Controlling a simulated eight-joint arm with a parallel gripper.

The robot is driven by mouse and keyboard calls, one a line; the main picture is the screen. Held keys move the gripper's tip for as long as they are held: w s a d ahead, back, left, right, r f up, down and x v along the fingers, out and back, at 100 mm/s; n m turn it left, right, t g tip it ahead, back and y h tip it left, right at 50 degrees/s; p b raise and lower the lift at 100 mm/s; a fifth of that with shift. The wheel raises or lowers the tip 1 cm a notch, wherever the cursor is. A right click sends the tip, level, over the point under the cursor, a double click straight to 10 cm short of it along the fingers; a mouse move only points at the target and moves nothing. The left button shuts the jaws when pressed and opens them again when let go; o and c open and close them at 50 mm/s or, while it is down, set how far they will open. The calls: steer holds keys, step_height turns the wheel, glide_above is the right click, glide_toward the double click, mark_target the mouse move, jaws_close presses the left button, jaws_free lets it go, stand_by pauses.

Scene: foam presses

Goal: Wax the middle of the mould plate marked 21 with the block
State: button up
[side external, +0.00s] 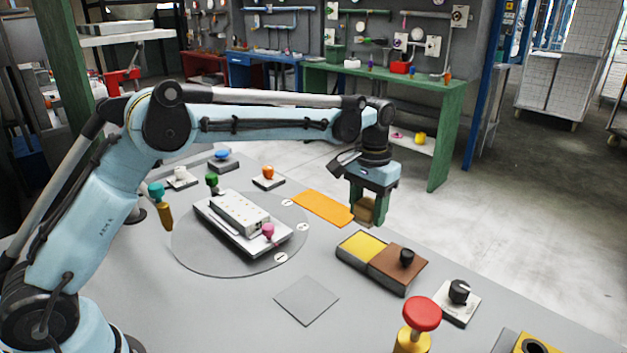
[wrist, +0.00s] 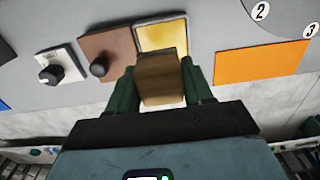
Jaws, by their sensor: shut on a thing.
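My gripper (side external: 367,214) points down with its green fingers shut on a brown block (side external: 364,209). The gripper (wrist: 160,67) and block (wrist: 161,82) also show in the wrist view, where the block covers part of a yellow pad (wrist: 162,36). In the side view this pad (side external: 361,246) lies nearer the camera, and the block appears near the table's far edge; its height is unclear. A flat orange plate (side external: 321,207) and a flat grey plate (side external: 306,300) lie on the table. I can read no 21 on either, so I cannot tell which plate is meant.
A brown box with a black knob (side external: 398,266) adjoins the yellow pad. A white knob unit (side external: 457,301) and a red button (side external: 421,314) stand at right. A round disc (side external: 190,258) carries a white press unit (side external: 238,216). Bare table surrounds the grey plate.

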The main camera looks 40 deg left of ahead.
mark_target(363, 246)
steer(key=shift+w+a+f, duration=0.3)
steer(key=shift+f, duration=2.85)
steer(key=shift+f, duration=0.6)
steer(key=shift+r, duration=0.15)
steer(key=shift+r, duration=3.4)
